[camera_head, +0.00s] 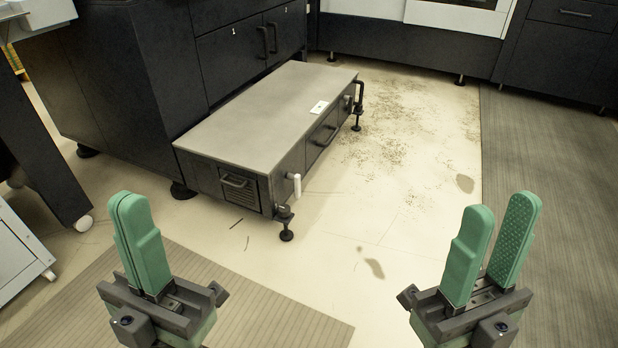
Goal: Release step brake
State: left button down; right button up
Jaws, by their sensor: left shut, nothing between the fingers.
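The step (265,110) is a low, dark grey box with a flat top, standing on the floor against the black machine. A white-tipped lever (294,185) sticks up at its near right corner; I cannot tell for sure whether it is the brake. A black screw foot (286,223) stands on the floor just below it. A black bracket with a foot (357,104) is at the far right corner. My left gripper (130,205) is shut and empty, left of and nearer than the step. My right gripper (505,215) is open and empty, right of the step. Neither touches it.
The black machine (140,80) with cabinet doors stands behind and left of the step. Dark cabinets (410,40) line the back. The pale floor (400,170) in front and right of the step is clear, with stains. Striped mats (270,315) lie nearby and at the right.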

aim_at(296, 179)
jog(key=i+l, duration=0.2)
jog(key=i+l+u, duration=0.15)
jog(key=l, duration=0.25)
jog(key=i+l, duration=0.25)
jog(key=i+l+u, duration=0.15)
jog(key=l, duration=0.25)
jog(key=i+l, duration=0.2)
jog(key=l, duration=0.15)
jog(key=i+l+u, duration=0.1)
jog(key=l, duration=0.25)
jog(key=i+l+u, duration=0.1)
jog(key=l, duration=0.3)
jog(key=i+l, duration=0.25)
jog(key=l+u, duration=0.05)
jog(key=l, duration=0.05)
